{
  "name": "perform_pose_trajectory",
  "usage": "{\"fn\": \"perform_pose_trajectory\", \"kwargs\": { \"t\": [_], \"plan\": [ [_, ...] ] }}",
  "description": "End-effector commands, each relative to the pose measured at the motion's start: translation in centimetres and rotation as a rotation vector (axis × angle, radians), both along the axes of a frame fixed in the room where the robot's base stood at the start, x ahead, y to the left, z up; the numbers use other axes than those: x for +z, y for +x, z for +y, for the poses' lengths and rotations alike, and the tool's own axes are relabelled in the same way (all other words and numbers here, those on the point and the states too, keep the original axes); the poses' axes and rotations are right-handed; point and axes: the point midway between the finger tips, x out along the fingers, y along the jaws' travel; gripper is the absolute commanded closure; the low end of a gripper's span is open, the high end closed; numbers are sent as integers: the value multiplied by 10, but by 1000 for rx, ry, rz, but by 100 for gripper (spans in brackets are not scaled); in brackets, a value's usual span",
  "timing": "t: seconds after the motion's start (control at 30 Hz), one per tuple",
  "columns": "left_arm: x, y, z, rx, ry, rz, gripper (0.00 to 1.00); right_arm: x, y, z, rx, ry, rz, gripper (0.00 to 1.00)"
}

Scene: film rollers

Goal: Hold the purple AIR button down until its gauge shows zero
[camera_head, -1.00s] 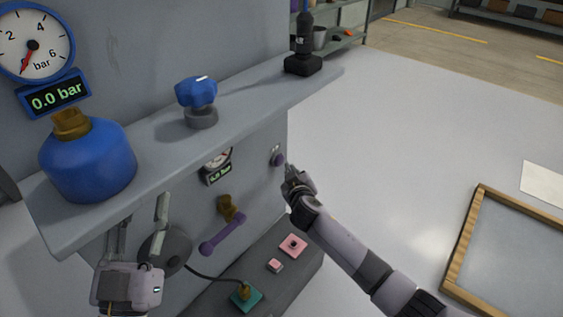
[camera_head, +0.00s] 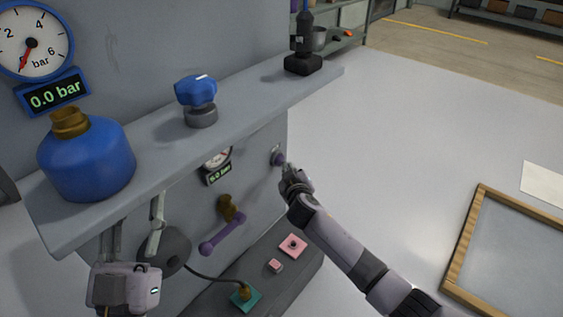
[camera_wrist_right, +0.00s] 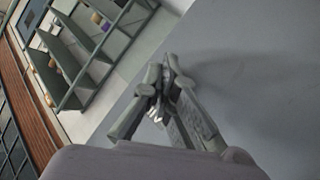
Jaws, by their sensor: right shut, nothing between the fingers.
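The purple button (camera_head: 278,158) is on the front panel below the shelf, near the panel's right edge. My right gripper (camera_head: 286,169) is shut and empty, its tips at the button; I cannot tell whether they press it. The wrist view shows the closed fingers (camera_wrist_right: 165,72) near the grey panel, with the button hidden. A small gauge (camera_head: 217,159) left of the button is partly covered by the shelf; its green display (camera_head: 218,175) seems to read 0.0 bar. My left gripper (camera_head: 134,222) is open and empty below the shelf's left part.
On the shelf (camera_head: 245,90) stand a blue bottle (camera_head: 88,160), a blue knob (camera_head: 197,91) and a black tool (camera_head: 303,62). A large gauge (camera_head: 34,42) reads 0.0 bar. A purple-handled lever (camera_head: 222,237) lies between my grippers. A ledge below carries pink buttons (camera_head: 293,245).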

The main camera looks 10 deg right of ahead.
Motion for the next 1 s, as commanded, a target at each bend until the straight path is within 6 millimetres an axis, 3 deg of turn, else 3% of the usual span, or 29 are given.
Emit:
{"fn": "perform_pose_trajectory", "kwargs": {
  "t": [1.0],
  "plan": [
    [5,-5,0,-3,-15,-48,60,0,4,3,-1,1,1,100]
  ]
}}
